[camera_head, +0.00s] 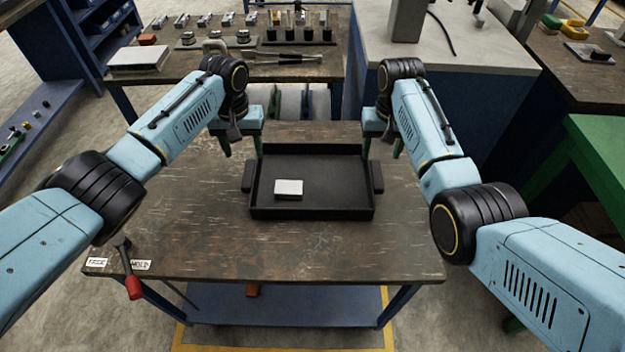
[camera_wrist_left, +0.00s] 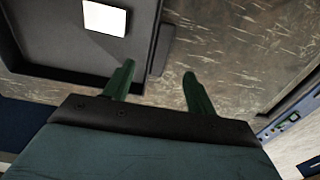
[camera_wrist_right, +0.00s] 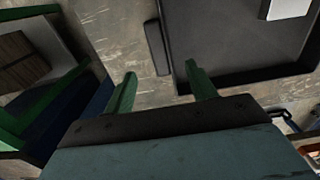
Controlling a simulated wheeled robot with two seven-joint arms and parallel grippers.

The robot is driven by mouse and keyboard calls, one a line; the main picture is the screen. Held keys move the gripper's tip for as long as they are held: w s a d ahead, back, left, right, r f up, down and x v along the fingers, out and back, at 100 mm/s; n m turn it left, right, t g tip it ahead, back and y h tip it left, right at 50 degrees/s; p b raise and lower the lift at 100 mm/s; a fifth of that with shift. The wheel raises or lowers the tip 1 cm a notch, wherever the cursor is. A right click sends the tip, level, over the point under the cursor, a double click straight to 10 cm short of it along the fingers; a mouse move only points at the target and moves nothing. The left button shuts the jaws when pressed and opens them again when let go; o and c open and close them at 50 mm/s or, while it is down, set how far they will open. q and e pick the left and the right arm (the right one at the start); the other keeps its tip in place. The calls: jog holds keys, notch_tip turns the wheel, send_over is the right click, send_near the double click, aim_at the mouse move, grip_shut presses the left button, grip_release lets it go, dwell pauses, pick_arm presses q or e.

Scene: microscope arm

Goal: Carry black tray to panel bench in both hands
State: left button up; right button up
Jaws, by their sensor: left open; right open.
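The black tray (camera_head: 312,212) lies flat on a dark worktop (camera_head: 200,225) with a small white box inside, left of its middle. It has one handle on each short side: the left handle (camera_head: 247,175) and the right handle (camera_head: 376,177). My left gripper (camera_head: 241,150) is open and empty near the left handle, which shows beyond and between its fingers (camera_wrist_left: 158,82) in the left wrist view. My right gripper (camera_head: 381,150) is open near the right handle, similarly framed by its fingers (camera_wrist_right: 160,80). I see no contact with either handle. I cannot tell which bench is the panel bench.
The worktop belongs to a blue-framed cart with a red-knobbed lever (camera_head: 132,285) at front left. Behind it is a bench (camera_head: 180,75) with several small parts. A grey-topped bench (camera_head: 470,45) stands behind right, and a green table (camera_head: 605,150) at right.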

aim_at(250, 173)
pick_arm(q)
notch_tip(250, 173, down, 10)
jog(key=shift+r, duration=0.1)
pick_arm(e)
notch_tip(250, 173, down, 10)
jog(key=shift+r, duration=0.1)
pick_arm(q)
jog(key=shift+c, duration=0.2)
pick_arm(e)
jog(key=shift+c, duration=0.2)
pick_arm(q)
grip_shut()
pick_arm(e)
grip_shut()
jog(key=shift+w, duration=0.1)
